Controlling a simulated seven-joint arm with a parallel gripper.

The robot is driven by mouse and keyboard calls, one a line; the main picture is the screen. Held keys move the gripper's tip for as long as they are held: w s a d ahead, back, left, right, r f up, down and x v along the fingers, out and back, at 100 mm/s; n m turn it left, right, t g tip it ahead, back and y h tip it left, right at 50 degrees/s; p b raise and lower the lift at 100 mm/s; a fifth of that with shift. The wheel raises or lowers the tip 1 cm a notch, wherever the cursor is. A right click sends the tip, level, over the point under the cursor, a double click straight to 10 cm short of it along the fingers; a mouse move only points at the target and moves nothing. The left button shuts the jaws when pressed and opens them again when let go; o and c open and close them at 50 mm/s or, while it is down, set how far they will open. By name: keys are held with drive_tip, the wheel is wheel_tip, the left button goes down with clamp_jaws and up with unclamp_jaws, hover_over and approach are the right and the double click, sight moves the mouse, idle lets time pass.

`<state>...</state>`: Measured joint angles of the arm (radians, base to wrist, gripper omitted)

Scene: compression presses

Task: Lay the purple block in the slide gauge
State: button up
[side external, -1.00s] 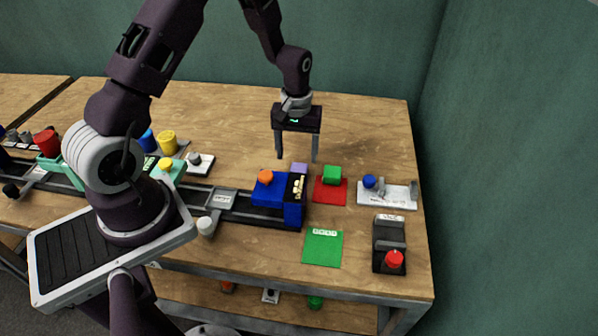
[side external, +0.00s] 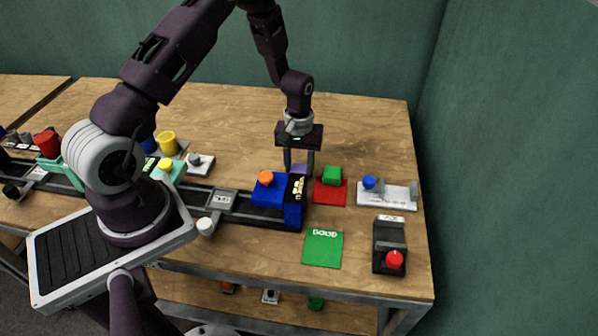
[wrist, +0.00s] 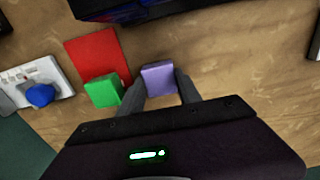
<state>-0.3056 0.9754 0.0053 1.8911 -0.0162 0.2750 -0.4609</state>
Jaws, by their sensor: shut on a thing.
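The purple block (side external: 299,169) is on the table behind the blue press. It also shows in the wrist view (wrist: 159,77), between my two fingers. My gripper (side external: 299,172) points down and is shut on the block, one finger on each side. The block looks to be at table level; I cannot tell whether it touches the wood. A white plate with printed marks, grey jaws and a blue knob, apparently the slide gauge (side external: 388,197), lies at the right of the table. Its bed looks empty.
A green block (side external: 331,175) sits on the red mat (side external: 329,193), close to the right of my gripper. The blue press (side external: 280,194) stands in front. A green mat (side external: 322,249) and a dark device with a red button (side external: 389,245) lie nearer. The table's back is clear.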

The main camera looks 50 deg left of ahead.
wheel_tip(320, 180, up, 10)
drive_tip(key=f, duration=0.1)
hover_over(396, 193)
drive_tip(key=shift+f, duration=0.25)
drive_tip(key=shift+d, duration=0.1)
drive_tip(key=shift+f, duration=2.95)
drive_tip(key=shift+f, duration=0.75)
